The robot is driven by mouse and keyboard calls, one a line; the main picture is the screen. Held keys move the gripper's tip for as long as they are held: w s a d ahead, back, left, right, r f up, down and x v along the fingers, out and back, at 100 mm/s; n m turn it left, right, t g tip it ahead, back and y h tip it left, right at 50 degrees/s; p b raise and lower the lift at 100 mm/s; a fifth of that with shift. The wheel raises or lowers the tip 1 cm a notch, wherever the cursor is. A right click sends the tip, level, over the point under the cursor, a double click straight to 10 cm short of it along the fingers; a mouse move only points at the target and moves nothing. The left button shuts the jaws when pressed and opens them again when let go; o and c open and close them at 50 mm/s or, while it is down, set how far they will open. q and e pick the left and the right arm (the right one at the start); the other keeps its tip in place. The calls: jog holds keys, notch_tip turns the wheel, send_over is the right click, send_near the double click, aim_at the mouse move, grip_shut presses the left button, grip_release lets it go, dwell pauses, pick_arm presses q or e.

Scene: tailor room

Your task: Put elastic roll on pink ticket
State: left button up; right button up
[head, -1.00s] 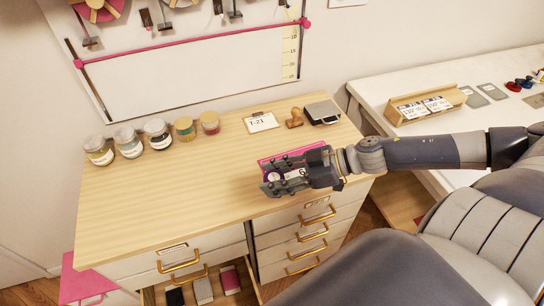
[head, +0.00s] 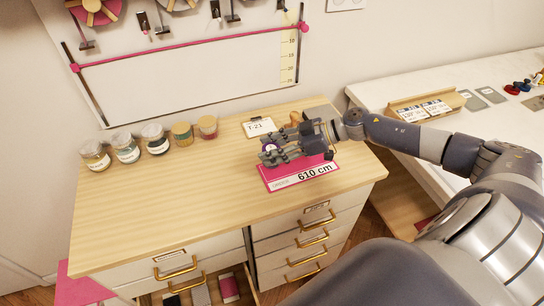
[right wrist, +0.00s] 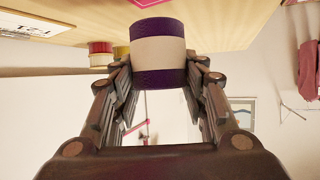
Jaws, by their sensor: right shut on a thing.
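My right gripper (head: 270,152) is shut on the elastic roll (right wrist: 159,50), which has a pale middle band and dark purple ends. The right wrist view shows the roll between the two fingers. In the head view the fingers hide most of it. The pink ticket (head: 300,178), printed "610 cm", lies flat on the wooden desk top (head: 160,200). The gripper is over the ticket's far edge and covers part of it. Whether the roll touches anything below cannot be told. My left gripper is not in view.
Several jars (head: 154,140) stand in a row at the back left. A "T-21" clipboard (head: 258,128) and a wooden stamp (head: 296,118) are just behind the gripper. A white table (head: 380,93) stands at the right. The desk's left and middle are clear.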

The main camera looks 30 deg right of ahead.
jog(key=shift+f+p, duration=0.3)
jog(key=shift+f, duration=1.5)
jog(key=shift+f, duration=0.15)
jog(key=o, duration=1)
